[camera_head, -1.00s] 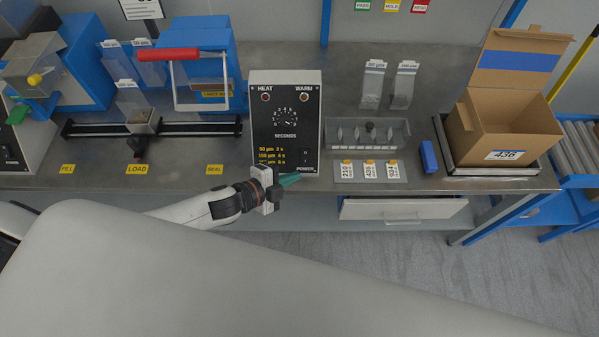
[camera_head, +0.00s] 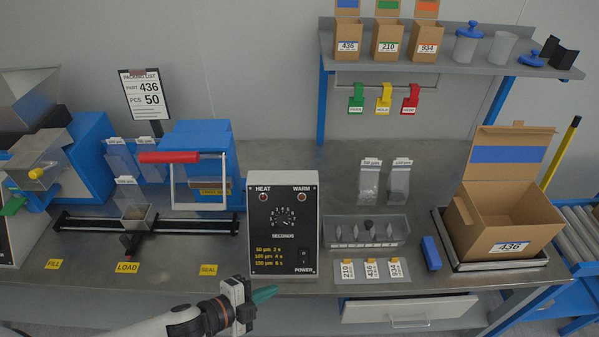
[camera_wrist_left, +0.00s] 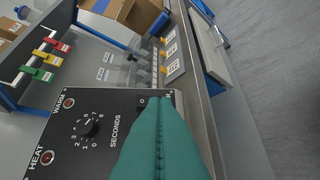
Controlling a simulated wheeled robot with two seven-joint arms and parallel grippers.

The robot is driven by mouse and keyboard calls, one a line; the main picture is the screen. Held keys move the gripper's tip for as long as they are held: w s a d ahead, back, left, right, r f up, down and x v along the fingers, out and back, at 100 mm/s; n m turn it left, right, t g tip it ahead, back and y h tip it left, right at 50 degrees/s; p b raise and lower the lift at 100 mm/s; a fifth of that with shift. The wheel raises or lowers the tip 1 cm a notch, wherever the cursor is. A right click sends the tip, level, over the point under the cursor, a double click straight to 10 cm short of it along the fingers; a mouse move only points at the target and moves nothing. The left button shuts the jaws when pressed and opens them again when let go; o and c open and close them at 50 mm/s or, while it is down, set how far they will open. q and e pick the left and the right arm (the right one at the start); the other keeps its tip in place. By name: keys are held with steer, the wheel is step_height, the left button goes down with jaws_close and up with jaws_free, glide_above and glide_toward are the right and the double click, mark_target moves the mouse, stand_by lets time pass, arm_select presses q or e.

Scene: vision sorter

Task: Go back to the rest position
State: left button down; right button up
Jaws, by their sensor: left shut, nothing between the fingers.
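My left gripper (camera_head: 265,293) is in the lower middle of the head view, at the front edge of the workbench, just below and left of the black control box. Its teal fingers are shut together with nothing between them. In the left wrist view the teal fingers (camera_wrist_left: 160,145) fill the lower middle, in front of the control box (camera_wrist_left: 92,125) with its dial and HEAT and WARM lamps. The control box (camera_head: 283,225) stands upright in the head view. My right gripper is not in view.
A sealer with a red handle (camera_head: 170,157) stands left of the box. A clear divided tray (camera_head: 367,231), number tags, a blue block (camera_head: 431,253) and an open carton (camera_head: 508,225) are to the right. A shelf (camera_head: 440,67) holds small boxes. A drawer (camera_head: 408,311) is below the bench.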

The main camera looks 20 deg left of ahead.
arm_select(q)
steer(key=s+a+r+n+g+y, duration=0.2)
steer(key=s+n+g+y, duration=0.15)
steer(key=s+n, duration=0.4)
steer(key=s+a+r+n+g+y, duration=0.2)
steer(key=s+n+g+y, duration=0.15)
steer(key=n, duration=0.65)
step_height(320, 180, down, 27)
steer(key=s+g, duration=0.1)
steer(key=s, duration=0.1)
steer(key=s+a+f+g+b, duration=0.1)
steer(key=s+a+f, duration=0.1)
steer(key=s+f, duration=1.4)
steer(key=shift+s+a+f+y, duration=0.15)
steer(key=shift+a+f+y, duration=0.15)
steer(key=shift+a+f, duration=0.1)
